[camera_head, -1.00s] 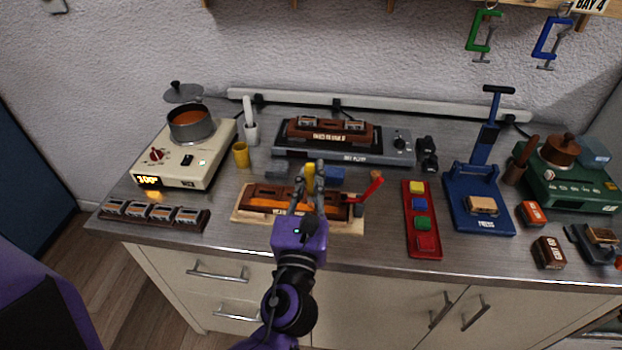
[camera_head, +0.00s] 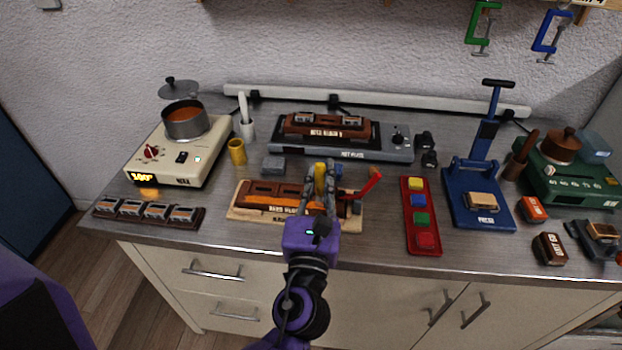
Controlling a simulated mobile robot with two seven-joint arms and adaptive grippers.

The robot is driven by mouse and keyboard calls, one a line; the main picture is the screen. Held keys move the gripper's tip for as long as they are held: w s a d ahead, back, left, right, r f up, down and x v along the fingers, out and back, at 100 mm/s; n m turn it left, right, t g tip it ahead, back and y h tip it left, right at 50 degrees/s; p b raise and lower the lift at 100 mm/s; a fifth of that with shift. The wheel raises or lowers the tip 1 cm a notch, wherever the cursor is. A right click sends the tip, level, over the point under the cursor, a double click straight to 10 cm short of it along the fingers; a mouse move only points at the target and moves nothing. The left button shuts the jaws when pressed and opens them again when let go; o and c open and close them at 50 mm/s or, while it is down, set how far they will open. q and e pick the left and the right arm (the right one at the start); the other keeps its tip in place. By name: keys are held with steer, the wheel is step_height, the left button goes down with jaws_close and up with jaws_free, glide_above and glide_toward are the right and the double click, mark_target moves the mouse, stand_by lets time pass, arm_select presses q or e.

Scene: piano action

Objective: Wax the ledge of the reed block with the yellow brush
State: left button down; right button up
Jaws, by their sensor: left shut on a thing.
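The reed block (camera_head: 268,190) is a brown wooden block lying on a pale wooden board (camera_head: 240,213) at the front middle of the bench. An orange strip runs along the left and middle of its ledge. My left gripper (camera_head: 319,184) is over the right part of the block, shut on the yellow brush (camera_head: 320,172), whose top shows between the fingers. The brush tip is hidden by the gripper, so I cannot tell whether it touches the ledge. My right gripper is not in view.
A wax pot (camera_head: 186,121) stands on a cream heater (camera_head: 160,168) at the left. A yellow cup (camera_head: 237,152) stands nearby. A red lever (camera_head: 371,181) rises at the board's right end. A red tray (camera_head: 422,240) with coloured blocks and a blue press (camera_head: 465,215) stand farther right.

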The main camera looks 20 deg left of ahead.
arm_select(q)
steer(key=shift+d, duration=0.2)
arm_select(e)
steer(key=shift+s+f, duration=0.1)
arm_select(q)
steer(key=shift+a, duration=0.15)
